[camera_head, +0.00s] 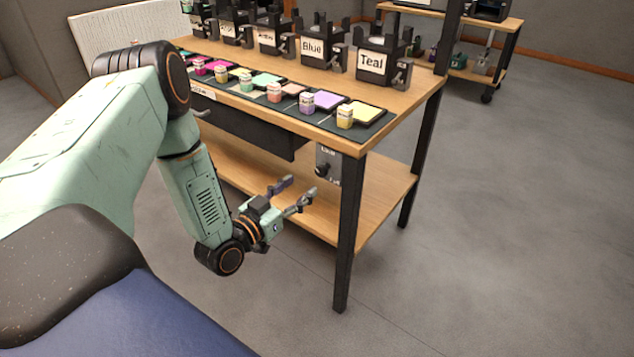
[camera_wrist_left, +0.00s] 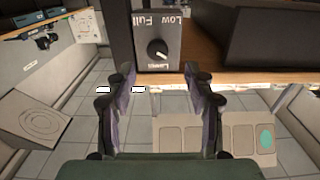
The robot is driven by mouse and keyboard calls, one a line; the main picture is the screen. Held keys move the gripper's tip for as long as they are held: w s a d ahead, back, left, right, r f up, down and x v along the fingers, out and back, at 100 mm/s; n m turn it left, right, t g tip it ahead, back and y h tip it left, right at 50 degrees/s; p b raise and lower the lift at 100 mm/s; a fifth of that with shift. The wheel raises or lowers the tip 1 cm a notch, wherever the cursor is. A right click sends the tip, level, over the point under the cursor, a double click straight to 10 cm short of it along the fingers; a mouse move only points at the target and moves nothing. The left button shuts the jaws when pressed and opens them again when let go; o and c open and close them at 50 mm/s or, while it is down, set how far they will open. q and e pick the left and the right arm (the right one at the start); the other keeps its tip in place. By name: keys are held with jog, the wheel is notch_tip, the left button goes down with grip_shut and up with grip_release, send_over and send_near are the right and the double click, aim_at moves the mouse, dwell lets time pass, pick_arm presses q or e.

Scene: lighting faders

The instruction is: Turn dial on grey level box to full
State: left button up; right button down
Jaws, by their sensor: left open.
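The grey level box (camera_head: 326,164) hangs under the near right end of the bench top, beside the front leg. In the left wrist view the grey level box (camera_wrist_left: 176,28) shows a dark round dial (camera_wrist_left: 157,50) with a pale pointer mark, and printing that includes "Low" and "Full". I cannot tell the dial's exact setting. My left gripper (camera_head: 298,188) is open and empty, its fingers pointing toward the box from a short distance. In the wrist view the left gripper's fingers (camera_wrist_left: 158,76) spread either side of the dial, apart from it. My right gripper is not in view.
The wooden bench (camera_head: 421,88) carries labelled black holders, such as Blue (camera_head: 313,49) and Teal (camera_head: 374,65), and a row of coloured pads with small blocks. The black front leg (camera_head: 348,235) stands close right of the box. A lower shelf (camera_head: 375,196) lies beneath. Floor at right is clear.

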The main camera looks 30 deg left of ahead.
aim_at(319, 173)
pick_arm(q)
jog(key=w, duration=0.1)
jog(key=w+b, duration=0.1)
jog(key=w, duration=0.1)
jog(key=w+d+b, duration=0.1)
jog(key=w, duration=0.1)
jog(key=shift+w, duration=0.25)
jog(key=shift+w+a, duration=0.25)
jog(key=shift+w, duration=0.35)
jog(key=shift+w+d, duration=0.25)
jog(key=shift+d, duration=0.05)
jog(key=shift+s+a, duration=0.1)
jog(key=shift+a, duration=0.05)
jog(key=shift+c, duration=0.7)
jog(key=c, duration=0.5)
grip_shut()
